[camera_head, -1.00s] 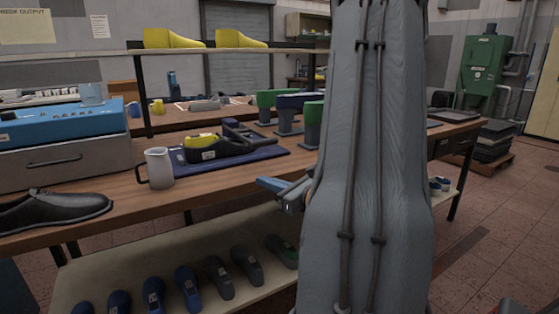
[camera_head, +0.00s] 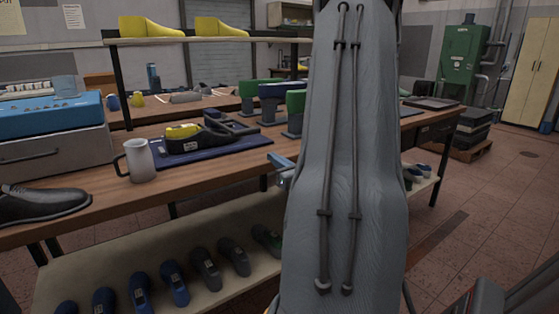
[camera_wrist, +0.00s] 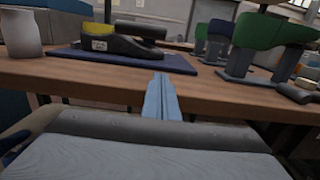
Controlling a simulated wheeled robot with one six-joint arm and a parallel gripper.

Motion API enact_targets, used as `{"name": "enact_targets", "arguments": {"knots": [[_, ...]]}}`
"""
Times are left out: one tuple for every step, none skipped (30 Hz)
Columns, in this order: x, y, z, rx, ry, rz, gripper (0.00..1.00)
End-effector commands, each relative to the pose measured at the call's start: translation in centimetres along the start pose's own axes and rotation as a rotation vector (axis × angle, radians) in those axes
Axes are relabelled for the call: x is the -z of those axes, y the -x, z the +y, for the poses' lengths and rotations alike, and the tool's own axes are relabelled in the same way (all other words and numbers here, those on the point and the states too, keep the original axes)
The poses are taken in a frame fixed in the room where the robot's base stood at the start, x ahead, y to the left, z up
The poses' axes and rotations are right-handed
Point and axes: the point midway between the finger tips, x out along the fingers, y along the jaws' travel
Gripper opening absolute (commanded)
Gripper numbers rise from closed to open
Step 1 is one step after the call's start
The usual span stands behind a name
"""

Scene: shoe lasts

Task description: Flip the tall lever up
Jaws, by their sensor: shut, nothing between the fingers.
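A black device (camera_head: 196,142) with a yellow part and a small label lies on a dark blue mat (camera_head: 218,150) on the bench. A dark, low arm (camera_head: 226,124) extends from its right side. The device also shows in the wrist view (camera_wrist: 105,44). I cannot tell which part is the tall lever; none clearly stands up. My gripper (camera_head: 279,163) is shut and empty at the bench's front edge, apart from the device and to its right in the head view. In the wrist view its blue fingers (camera_wrist: 162,98) point toward the mat. My arm hides part of the bench.
A white mug (camera_head: 139,161) stands left of the mat. Green and blue shoe lasts on stands (camera_head: 272,104) are behind and right of it. A black shoe (camera_head: 38,205) and a blue machine (camera_head: 50,117) are at left. Several lasts lie on the lower shelf (camera_head: 75,262).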

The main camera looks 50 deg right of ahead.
Motion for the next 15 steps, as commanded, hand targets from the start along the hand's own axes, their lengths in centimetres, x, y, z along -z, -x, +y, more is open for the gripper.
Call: {"name": "enact_targets", "arguments": {"knots": [[-0.1, -1.1, 0.2, -0.004, 0.000, -0.002, 0.00], [-0.1, -1.8, 0.1, -0.004, 0.001, -0.002, 0.00], [-0.1, -2.5, 0.1, -0.004, 0.000, -0.001, 0.00], [-0.1, -3.1, 0.2, -0.004, 0.000, -0.001, 0.00], [-0.1, -3.7, 0.1, -0.003, 0.000, -0.001, 0.00], [-0.1, -4.5, 0.1, -0.004, 0.000, -0.001, 0.00], [-0.1, -5.0, 0.1, -0.003, 0.001, -0.001, 0.00], [-0.1, -5.6, 0.1, -0.003, 0.000, -0.001, 0.00], [-0.8, -5.8, 0.0, -0.001, 0.002, -0.004, 0.00], [-1.4, -5.8, 0.0, 0.000, 0.002, -0.004, 0.00], [-1.8, -5.9, 0.0, 0.000, 0.001, -0.003, 0.00], [-2.3, -6.0, 0.0, 0.000, 0.002, -0.003, 0.00], [-2.7, -6.1, 0.0, 0.000, 0.002, -0.003, 0.00], [-3.0, -6.2, 0.0, 0.000, 0.002, -0.003, 0.00], [-3.2, -6.2, 0.0, -0.001, 0.001, -0.002, 0.00]]}}
